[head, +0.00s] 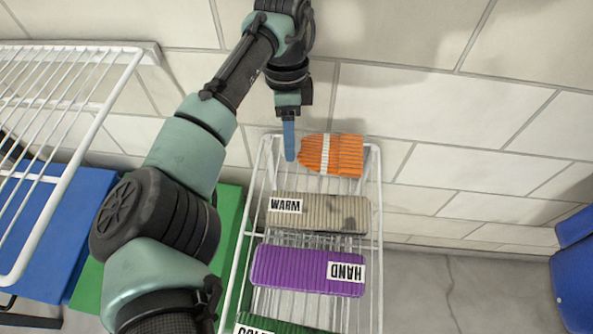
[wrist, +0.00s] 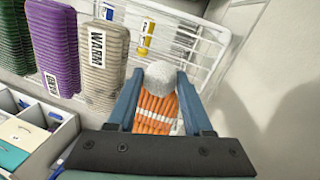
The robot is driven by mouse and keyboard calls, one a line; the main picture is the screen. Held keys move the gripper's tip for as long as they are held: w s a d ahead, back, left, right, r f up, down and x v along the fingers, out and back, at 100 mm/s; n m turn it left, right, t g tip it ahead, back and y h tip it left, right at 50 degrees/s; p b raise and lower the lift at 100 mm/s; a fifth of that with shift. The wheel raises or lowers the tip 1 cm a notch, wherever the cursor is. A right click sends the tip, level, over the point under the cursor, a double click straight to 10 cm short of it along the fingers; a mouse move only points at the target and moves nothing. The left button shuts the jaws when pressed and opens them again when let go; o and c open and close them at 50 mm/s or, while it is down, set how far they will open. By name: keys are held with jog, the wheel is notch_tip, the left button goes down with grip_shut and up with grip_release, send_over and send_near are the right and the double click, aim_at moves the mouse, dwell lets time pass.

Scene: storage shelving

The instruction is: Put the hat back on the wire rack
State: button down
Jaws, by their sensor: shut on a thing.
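The hat (head: 331,155) is orange knit with a pale stripe. In the wrist view it (wrist: 156,110) also shows a white pom-pom, between my two blue fingers. My gripper (head: 289,155) is shut on the hat, at its left side in the head view. The white wire rack (head: 378,205) stands against the wall. The hat is over or at its far end; I cannot tell whether it touches the wires. In the wrist view the rack (wrist: 200,42) lies behind and beyond the hat.
A beige bundle labelled WARM (head: 330,213), a purple bundle (head: 300,270) and a green one sit along the rack. Another white wire shelf (head: 75,120) is at left, above blue and green panels. A tiled wall is behind. A blue object (head: 575,270) stands at right.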

notch_tip(320, 180, down, 5)
jog(key=shift+f, duration=0.15)
jog(key=shift+c, duration=1.5)
grip_release()
notch_tip(320, 180, up, 12)
jog(key=w, duration=0.2)
jog(key=shift+w, duration=0.15)
jog(key=shift+f, duration=0.1)
